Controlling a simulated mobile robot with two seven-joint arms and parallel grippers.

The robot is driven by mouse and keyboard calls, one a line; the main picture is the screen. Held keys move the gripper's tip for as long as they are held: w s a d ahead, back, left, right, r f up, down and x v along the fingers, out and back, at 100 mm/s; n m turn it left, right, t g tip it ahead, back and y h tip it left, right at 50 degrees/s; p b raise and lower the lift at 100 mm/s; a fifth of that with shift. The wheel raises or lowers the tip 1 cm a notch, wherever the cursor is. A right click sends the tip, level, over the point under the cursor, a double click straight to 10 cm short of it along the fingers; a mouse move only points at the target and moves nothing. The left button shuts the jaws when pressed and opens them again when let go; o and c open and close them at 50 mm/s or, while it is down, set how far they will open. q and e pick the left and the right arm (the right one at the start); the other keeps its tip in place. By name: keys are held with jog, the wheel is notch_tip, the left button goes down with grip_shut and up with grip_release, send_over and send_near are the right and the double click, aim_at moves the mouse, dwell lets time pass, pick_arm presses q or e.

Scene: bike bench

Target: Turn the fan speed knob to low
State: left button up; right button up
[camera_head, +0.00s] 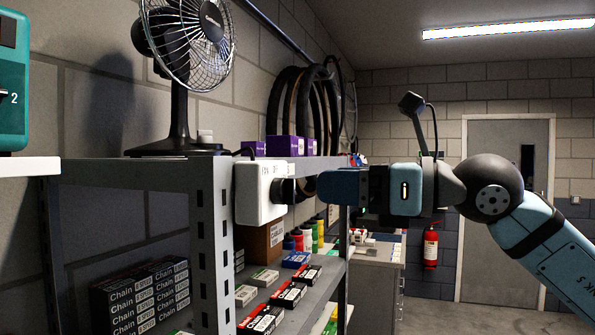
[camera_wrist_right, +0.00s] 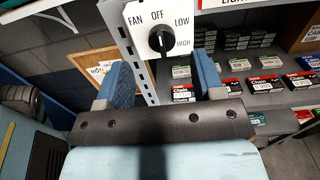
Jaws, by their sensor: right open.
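The white fan control box (camera_head: 258,198) is fixed at the front post of the shelf. Its black knob (camera_head: 283,190) sticks out toward my right gripper (camera_head: 318,188). In the right wrist view the knob (camera_wrist_right: 157,40) sits below OFF, with LOW to its right and HIGH at lower right. Which mark it points at is hard to tell. My right gripper (camera_wrist_right: 160,78) is open, its blue fingers to either side below the knob, apart from it. The black desk fan (camera_head: 190,42) stands on the top shelf. My left gripper is not in view.
The metal shelf post (camera_head: 212,250) stands just left of the box. Chain boxes (camera_head: 140,297) and small packages (camera_head: 290,293) fill lower shelves. Bike tires (camera_head: 310,105) hang behind.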

aim_at(294, 183)
jog(key=p+x, duration=0.1)
jog(key=x, duration=0.3)
jog(key=shift+a+r, duration=0.15)
jog(key=shift+a, duration=0.1)
jog(key=shift+x, duration=0.8)
jog(key=shift+d, duration=0.1)
jog(key=shift+c, duration=0.4)
